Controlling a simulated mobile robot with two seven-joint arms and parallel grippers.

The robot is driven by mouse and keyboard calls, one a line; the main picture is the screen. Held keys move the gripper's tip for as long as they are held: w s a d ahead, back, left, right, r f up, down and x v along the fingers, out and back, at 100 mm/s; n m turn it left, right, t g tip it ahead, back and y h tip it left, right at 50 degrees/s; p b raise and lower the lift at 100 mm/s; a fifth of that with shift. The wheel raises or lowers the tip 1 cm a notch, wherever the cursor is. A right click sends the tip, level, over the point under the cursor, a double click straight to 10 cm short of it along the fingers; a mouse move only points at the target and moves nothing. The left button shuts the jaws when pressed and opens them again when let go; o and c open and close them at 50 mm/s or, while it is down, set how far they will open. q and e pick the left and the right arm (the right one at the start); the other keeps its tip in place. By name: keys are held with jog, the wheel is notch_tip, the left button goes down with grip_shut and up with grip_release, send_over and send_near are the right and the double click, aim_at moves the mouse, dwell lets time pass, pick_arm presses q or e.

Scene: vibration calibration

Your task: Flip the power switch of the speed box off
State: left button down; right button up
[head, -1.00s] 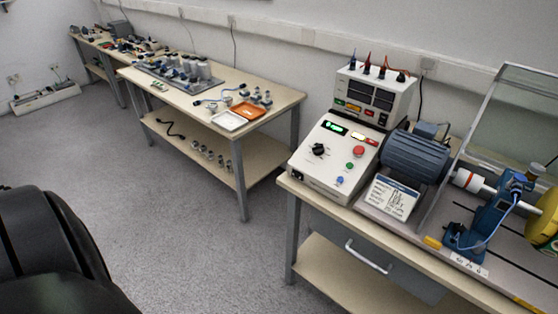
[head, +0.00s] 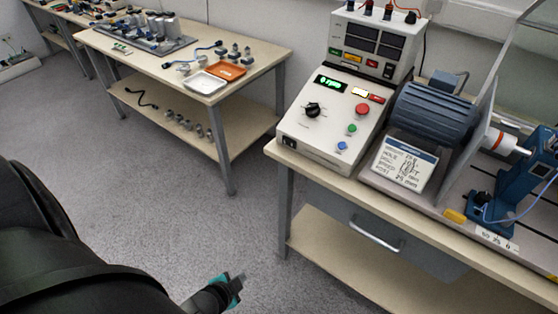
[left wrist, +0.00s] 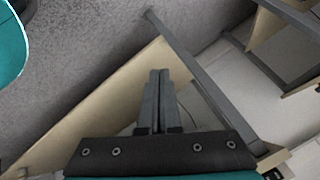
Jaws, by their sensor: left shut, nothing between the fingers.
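The speed box (head: 330,120) is a cream, sloped console at the left end of the right-hand bench. It has a lit green display, a black knob, and red, green and blue buttons. A small black power switch (head: 289,143) sits low on its front face, at the left; its position is too small to tell. My left gripper (head: 240,277) is low over the floor in front of the bench, below and left of the switch and clear of it. Its fingers (left wrist: 158,98) are together and empty in the left wrist view. My right gripper is not in view.
The bench (head: 318,173) has a drawer handle (head: 374,237) and a lower shelf. A meter box stands behind the speed box, and a motor (head: 436,112) with a label plate stands to its right. Another table (head: 150,62) stands further left. Open floor lies between.

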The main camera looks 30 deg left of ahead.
aim_at(284, 143)
pick_arm(q)
jog(key=w+a+r+m+t+b, duration=0.3)
jog(key=w+a+r+b, duration=0.15)
jog(key=w, duration=0.35)
jog(key=w+r+m+t+b, duration=0.3)
jog(key=r+m+b, duration=0.1)
jog(key=r, duration=0.5)
jog(key=w+r+m+t+b, duration=0.3)
jog(key=r+m+t+b, duration=0.1)
jog(key=r, duration=0.6)
jog(key=shift+w+r+b, duration=0.3)
jog(key=shift+w+b, duration=0.05)
jog(key=shift+b, duration=0.05)
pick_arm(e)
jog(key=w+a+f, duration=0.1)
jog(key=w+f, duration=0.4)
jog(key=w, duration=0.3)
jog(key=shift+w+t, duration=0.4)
